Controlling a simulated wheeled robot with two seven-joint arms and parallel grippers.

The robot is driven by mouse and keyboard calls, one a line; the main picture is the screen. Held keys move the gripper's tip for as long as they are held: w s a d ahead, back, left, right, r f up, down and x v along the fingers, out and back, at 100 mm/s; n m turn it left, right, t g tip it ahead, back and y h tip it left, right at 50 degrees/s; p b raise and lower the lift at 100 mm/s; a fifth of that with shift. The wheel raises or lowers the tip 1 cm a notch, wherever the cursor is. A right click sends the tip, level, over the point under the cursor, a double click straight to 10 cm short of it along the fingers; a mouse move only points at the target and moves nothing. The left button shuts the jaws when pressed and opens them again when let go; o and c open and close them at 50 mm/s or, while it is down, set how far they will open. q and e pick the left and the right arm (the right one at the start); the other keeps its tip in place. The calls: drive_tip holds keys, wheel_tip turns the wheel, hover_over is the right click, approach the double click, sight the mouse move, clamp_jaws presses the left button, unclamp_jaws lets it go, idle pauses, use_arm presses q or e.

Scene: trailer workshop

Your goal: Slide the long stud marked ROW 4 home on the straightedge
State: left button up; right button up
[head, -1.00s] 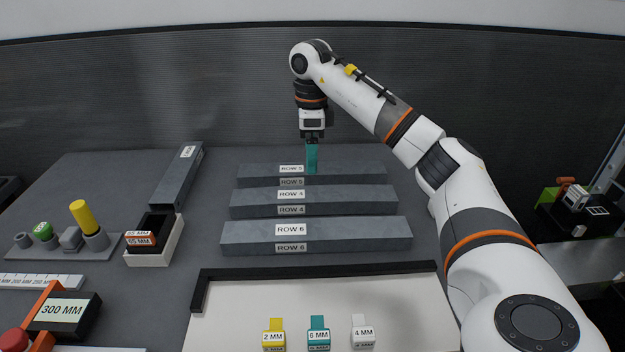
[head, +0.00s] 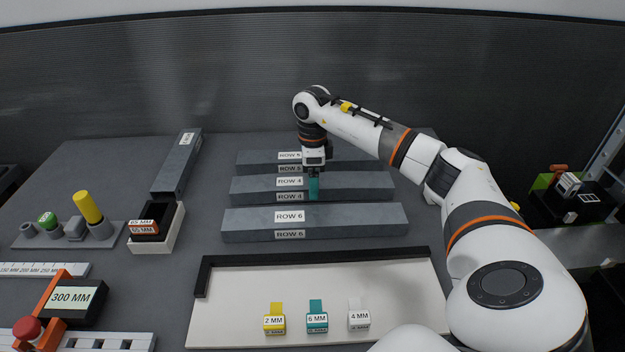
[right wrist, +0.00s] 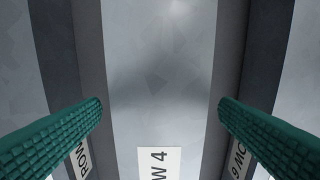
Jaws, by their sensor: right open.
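The long grey stud marked ROW 4 (head: 360,186) lies crosswise on the dark bench, between the ROW 5 stud (head: 262,161) and the ROW 6 stud (head: 350,218). My right gripper (head: 314,194) points down at the ROW 4 stud, just right of its label. In the right wrist view its teal fingers (right wrist: 161,104) are apart, one on each side of the ROW 4 stud (right wrist: 160,60); contact is not clear. A black L-shaped edge (head: 320,258), possibly the straightedge, borders a white board in front of the studs. My left gripper is not in view.
Yellow 2 MM (head: 274,322), teal 6 MM (head: 317,320) and white 4 MM (head: 359,318) blocks stand on the white board (head: 235,310). Another grey stud (head: 178,165), a 55 MM box (head: 152,230) and a 300 MM block (head: 72,297) are at left.

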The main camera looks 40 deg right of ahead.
drive_tip(key=shift+f, duration=0.25)
drive_tip(key=shift+w+r, duration=0.1)
drive_tip(key=c, duration=1.3)
